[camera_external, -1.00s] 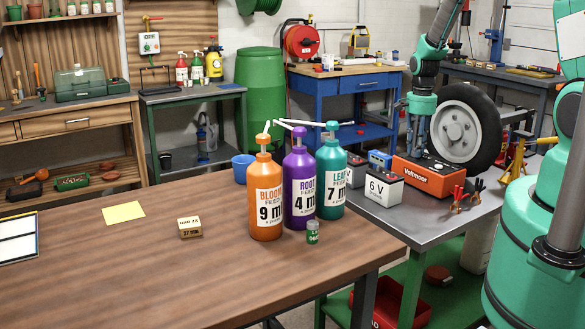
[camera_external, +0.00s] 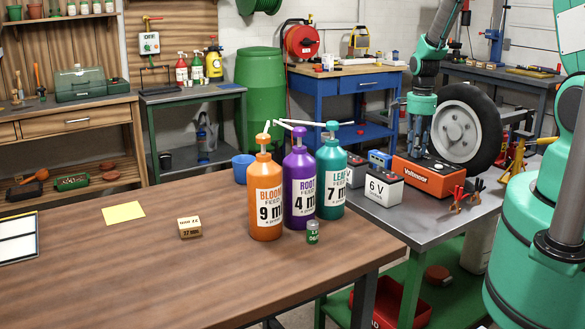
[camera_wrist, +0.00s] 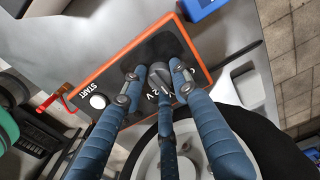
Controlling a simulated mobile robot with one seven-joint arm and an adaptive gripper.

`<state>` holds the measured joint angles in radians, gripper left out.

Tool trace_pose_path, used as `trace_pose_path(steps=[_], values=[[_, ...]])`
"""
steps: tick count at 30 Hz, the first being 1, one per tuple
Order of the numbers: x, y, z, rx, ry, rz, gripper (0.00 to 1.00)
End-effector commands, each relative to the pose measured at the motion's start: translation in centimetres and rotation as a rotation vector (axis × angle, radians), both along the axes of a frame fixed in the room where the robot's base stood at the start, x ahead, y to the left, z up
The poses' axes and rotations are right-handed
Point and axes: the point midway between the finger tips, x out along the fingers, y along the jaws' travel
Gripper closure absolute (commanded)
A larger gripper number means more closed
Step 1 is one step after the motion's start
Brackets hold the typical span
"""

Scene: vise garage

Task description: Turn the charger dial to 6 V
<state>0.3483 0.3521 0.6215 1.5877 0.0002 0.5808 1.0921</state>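The orange Voltmoor charger (camera_external: 425,179) stands on the grey metal bench. Its black top panel shows in the wrist view (camera_wrist: 118,68), with a white START button (camera_wrist: 98,101) at the left. The dark dial (camera_wrist: 158,71) is near the panel's right part. Part of a white marking ending in "V" shows below it; the dial's setting is not readable. My gripper (camera_wrist: 158,76) is over the panel with its blue fingers spread around the dial; the third finger covers part of the markings. Contact cannot be told. In the external view my gripper (camera_external: 420,145) points down at the charger.
A 6 V battery (camera_external: 383,188) stands left of the charger, with a small blue box (camera_external: 380,160) behind it. A wheel (camera_external: 463,132) stands behind. Red and black clamps (camera_external: 466,195) lie to the right. Tall feed bottles (camera_external: 300,187) stand on the nearer wooden table.

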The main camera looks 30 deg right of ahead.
Motion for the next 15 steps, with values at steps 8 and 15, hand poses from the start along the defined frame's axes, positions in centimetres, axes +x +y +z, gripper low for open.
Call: trace_pose_path(steps=[8,15], values=[[0.0,0.0,0.0,0.0,0.0,0.001,0.54],[0.04,-0.02,0.47,-0.001,-0.001,0.001,0.54]])
